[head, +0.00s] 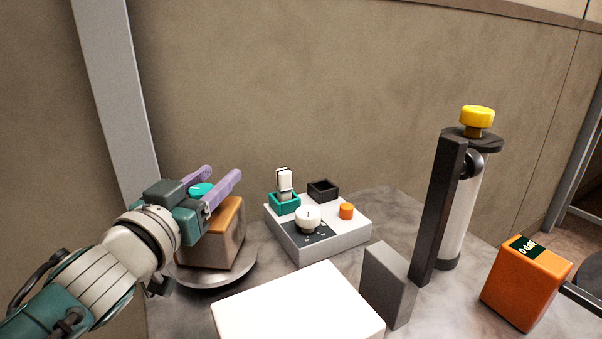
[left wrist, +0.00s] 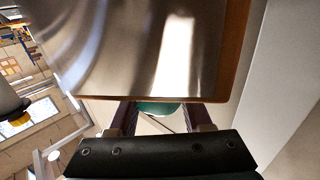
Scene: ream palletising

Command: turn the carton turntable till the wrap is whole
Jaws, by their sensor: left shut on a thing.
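The brown carton (head: 221,240) sits on the round grey turntable (head: 215,277) at the left of the bench. Its side looks shiny with wrap, and its orange-brown top edge shows bare. In the left wrist view the glossy wrapped face (left wrist: 150,45) fills the upper middle. My left gripper (head: 218,173) has purple fingers on either side of a round teal knob (head: 202,189), shut on it beside the carton's top. The knob also shows partly between the fingers in the left wrist view (left wrist: 158,108). What the knob is fixed to is hidden. My right gripper is out of view.
A grey control box (head: 320,243) with a white dial (head: 307,217) and an orange button (head: 346,211) stands behind. A white block (head: 298,305) lies in front. A wrap roll post (head: 458,200) with a yellow cap and an orange box (head: 526,282) stand right.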

